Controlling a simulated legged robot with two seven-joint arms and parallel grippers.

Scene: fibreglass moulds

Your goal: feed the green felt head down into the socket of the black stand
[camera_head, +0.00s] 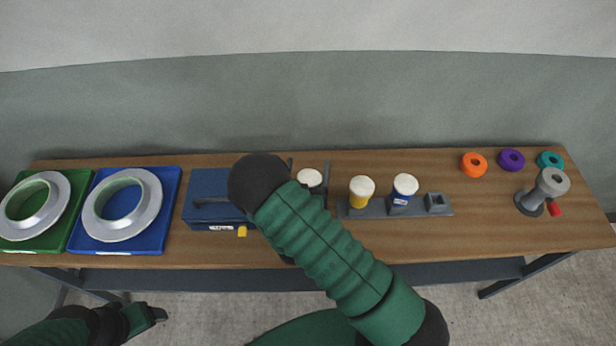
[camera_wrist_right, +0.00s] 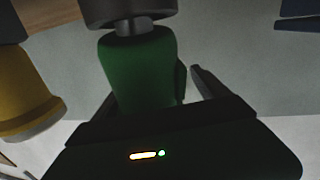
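In the right wrist view the green felt head (camera_wrist_right: 138,70) lies between the fingers of my right gripper (camera_wrist_right: 152,82), with a short grey neck running from it to a dark cylinder (camera_wrist_right: 128,8), probably the black stand. How deep the neck sits cannot be told. A narrow gap shows by one finger, so I cannot tell whether the fingers press on the head. In the head view a pale round top (camera_head: 310,178), likely the head's, shows between two dark bars; my right arm hides what lies below. My left gripper (camera_head: 150,316) is low at the left, off the table.
A yellow head (camera_head: 361,191) and a blue head (camera_head: 403,190) stand in a grey rack (camera_head: 437,204) just right of my right gripper. A blue box (camera_head: 205,208) is close on its left. Two trays with rings lie further left.

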